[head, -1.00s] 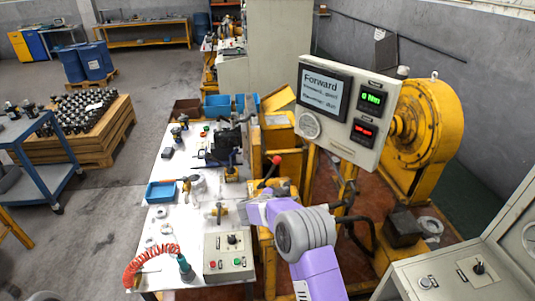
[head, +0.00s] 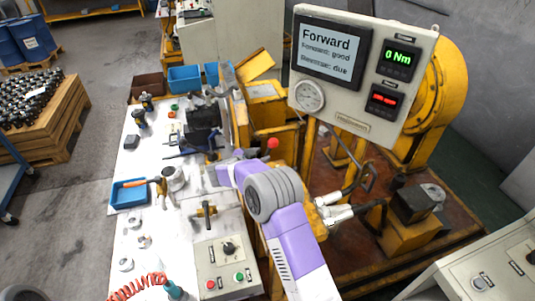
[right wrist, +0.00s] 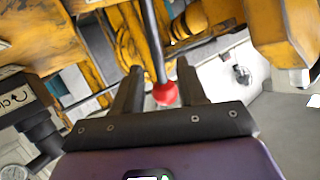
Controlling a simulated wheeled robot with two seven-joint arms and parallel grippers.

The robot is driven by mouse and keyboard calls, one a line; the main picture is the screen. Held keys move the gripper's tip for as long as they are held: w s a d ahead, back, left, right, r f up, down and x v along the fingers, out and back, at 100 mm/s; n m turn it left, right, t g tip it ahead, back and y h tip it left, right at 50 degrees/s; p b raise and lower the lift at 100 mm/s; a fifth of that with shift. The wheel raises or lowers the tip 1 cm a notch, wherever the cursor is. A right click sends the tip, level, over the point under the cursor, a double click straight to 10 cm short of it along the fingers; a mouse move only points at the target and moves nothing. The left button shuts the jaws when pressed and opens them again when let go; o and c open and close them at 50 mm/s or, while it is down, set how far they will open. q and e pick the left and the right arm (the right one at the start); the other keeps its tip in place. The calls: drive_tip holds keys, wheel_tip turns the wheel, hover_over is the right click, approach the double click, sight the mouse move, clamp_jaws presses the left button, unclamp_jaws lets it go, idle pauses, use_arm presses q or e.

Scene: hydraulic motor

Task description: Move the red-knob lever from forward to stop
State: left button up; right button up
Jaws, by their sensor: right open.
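The lever's red knob (head: 273,143) stands beside the yellow machine, just beyond my right forearm, which hides the lower lever in the head view. In the right wrist view the red knob (right wrist: 165,94) sits near the palm, and its dark rod passes between the two fingers of my right gripper (right wrist: 158,74). The right gripper is open, with a gap visible on both sides of the knob. In the head view its fingers are hard to make out. The display panel (head: 331,49) reads "Forward", with "Forward: good" and "Reverse: due". My left gripper is not in view.
A white workbench (head: 150,220) on the left carries a blue tray (head: 128,193), tools and a control box (head: 225,263) with buttons. A torque readout (head: 398,57) shows 0 Nm. Yellow machine frames and hoses crowd the area right of my arm.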

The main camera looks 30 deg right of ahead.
sight(267, 153)
drive_tip(key=b+x, duration=0.1)
drive_tip(key=x, duration=0.5)
drive_tip(key=shift+d, duration=0.4)
clamp_jaws()
